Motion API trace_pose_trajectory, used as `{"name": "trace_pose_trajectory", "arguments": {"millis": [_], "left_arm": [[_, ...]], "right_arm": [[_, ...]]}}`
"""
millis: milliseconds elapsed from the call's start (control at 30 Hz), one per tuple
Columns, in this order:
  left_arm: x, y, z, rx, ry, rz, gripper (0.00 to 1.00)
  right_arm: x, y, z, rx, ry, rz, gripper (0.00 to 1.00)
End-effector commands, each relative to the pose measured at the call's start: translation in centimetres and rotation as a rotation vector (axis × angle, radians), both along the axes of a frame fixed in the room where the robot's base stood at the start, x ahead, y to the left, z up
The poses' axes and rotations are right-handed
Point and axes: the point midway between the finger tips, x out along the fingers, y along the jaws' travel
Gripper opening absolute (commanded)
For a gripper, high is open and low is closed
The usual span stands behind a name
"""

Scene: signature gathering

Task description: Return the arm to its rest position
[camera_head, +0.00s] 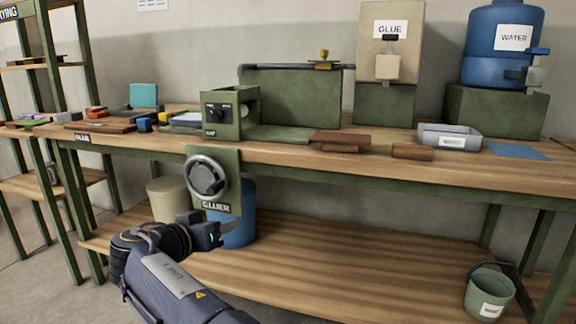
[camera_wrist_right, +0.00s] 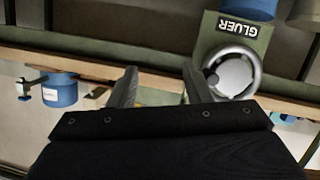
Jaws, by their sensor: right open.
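My right arm comes in from the bottom of the head view. Its gripper (camera_head: 224,230) is in front of the bench, just below the handwheel (camera_head: 207,175) on the green GLUER panel (camera_head: 226,158). In the right wrist view the two fingers (camera_wrist_right: 160,68) stand apart with nothing between them. The wheel (camera_wrist_right: 232,74) shows there beyond and to the right of the fingers, apparently not held. My left gripper is in neither view.
The wooden bench (camera_head: 290,155) carries the green gluer machine (camera_head: 231,112), brown blocks (camera_head: 341,138) and a grey tray (camera_head: 449,136). A blue bin (camera_head: 238,232) stands on the lower shelf behind my gripper. A green bucket (camera_head: 490,292) is at the lower right.

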Motion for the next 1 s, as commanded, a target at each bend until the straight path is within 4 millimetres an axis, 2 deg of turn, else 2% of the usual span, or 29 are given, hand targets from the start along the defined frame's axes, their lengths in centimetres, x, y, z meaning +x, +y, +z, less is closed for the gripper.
{"name": "trace_pose_trajectory", "arguments": {"millis": [33, 167, 267, 300, 400, 467, 500, 600, 700, 800, 900, 1000], "left_arm": [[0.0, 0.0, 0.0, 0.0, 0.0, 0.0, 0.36], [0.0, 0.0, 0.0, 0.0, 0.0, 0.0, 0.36], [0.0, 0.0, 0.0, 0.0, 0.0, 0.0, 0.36], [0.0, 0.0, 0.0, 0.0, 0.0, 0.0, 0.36], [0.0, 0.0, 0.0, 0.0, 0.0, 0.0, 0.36], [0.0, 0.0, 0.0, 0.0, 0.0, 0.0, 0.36], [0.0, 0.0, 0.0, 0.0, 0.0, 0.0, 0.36], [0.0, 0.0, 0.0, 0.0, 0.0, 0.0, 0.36], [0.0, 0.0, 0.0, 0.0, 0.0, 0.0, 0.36], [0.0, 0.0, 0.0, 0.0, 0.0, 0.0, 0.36], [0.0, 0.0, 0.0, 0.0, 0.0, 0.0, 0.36], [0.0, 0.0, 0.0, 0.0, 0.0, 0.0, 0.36]], "right_arm": [[0.7, -2.2, -0.1, 0.012, 0.044, -0.018, 0.44], [1.7, -8.4, -1.1, 0.047, 0.191, -0.047, 0.44], [1.5, -15.2, -2.3, 0.104, 0.346, -0.065, 0.44], [1.0, -18.2, -3.0, 0.138, 0.415, -0.063, 0.44], [-1.7, -25.0, -4.7, 0.233, 0.571, -0.042, 0.44], [-3.9, -28.3, -5.7, 0.295, 0.643, -0.017, 0.44], [-5.7, -30.2, -6.3, 0.336, 0.686, 0.003, 0.44], [-10.5, -34.1, -7.7, 0.441, 0.762, 0.061, 0.44], [-15.9, -36.6, -9.0, 0.54, 0.798, 0.126, 0.44], [-21.0, -37.8, -10.4, 0.622, 0.803, 0.187, 0.44], [-25.0, -37.9, -11.6, 0.678, 0.789, 0.233, 0.44], [-28.0, -37.5, -12.8, 0.716, 0.767, 0.265, 0.44]]}}
